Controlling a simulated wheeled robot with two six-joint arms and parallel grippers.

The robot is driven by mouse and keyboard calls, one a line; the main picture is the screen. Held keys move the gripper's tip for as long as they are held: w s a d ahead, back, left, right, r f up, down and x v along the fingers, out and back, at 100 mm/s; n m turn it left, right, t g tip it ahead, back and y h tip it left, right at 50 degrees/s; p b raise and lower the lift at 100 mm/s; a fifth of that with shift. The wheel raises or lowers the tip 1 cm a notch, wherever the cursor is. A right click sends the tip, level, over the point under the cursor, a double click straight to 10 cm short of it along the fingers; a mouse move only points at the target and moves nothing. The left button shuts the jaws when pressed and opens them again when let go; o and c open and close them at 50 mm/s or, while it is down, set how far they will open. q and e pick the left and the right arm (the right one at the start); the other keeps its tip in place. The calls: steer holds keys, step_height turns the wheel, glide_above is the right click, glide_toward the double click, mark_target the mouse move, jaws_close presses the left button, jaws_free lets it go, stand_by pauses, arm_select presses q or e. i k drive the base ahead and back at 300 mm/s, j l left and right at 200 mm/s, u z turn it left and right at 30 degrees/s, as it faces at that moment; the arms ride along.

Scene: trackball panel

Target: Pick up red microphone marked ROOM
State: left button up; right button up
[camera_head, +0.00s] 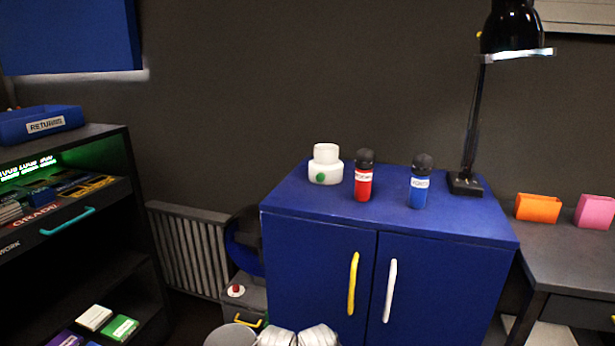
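A red microphone (363,184) with a black head stands upright on top of the blue cabinet (297,204). It has a white label whose text is too small to read surely. A blue microphone (418,193) with a black head and a white label stands upright to its right, apart from it.
A white container (325,171) with a green dot stands left of the red microphone. A black desk lamp (467,184) stands at the cabinet's back right. A dark shelf (128,190) is at left, a desk (566,236) at right.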

mark_target(364, 158)
steer(key=l+u, duration=1.05)
steer(key=k+l, duration=0.1)
steer(key=l, duration=0.35)
steer(key=k+l+u, duration=0.1)
steer(key=l, duration=0.35)
steer(key=k+l, duration=0.1)
steer(key=l, duration=0.3)
steer(key=u, duration=0.05)
